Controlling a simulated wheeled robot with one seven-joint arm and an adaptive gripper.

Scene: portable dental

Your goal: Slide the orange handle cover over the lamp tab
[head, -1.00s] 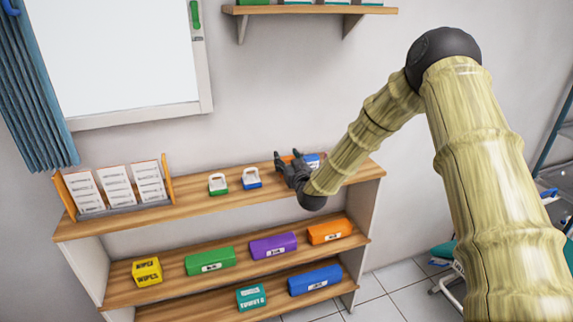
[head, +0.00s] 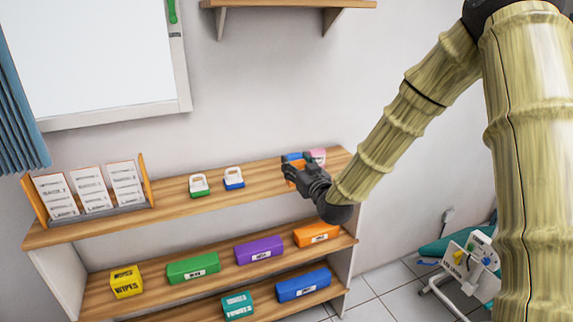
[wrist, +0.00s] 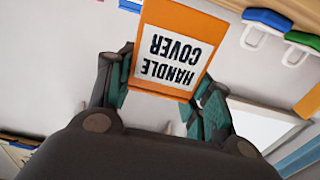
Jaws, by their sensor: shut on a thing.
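The orange handle cover (wrist: 211,32) with a white "HANDLE COVER" label fills the space between my fingers in the wrist view. My gripper (wrist: 168,92) is shut on it. In the head view my gripper (head: 293,173) holds the orange cover (head: 291,170) near the right end of the top shelf, in front of a blue and a pink item. The small gap between cover and shelf cannot be judged exactly. I cannot make out the lamp tab in either view.
The wooden top shelf (head: 150,215) bears a card rack (head: 90,190), a green-and-white item (head: 199,185) and a blue-and-white item (head: 233,178). Lower shelves hold several coloured boxes, including an orange box (head: 316,234). A wheeled device (head: 470,262) stands on the floor at right.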

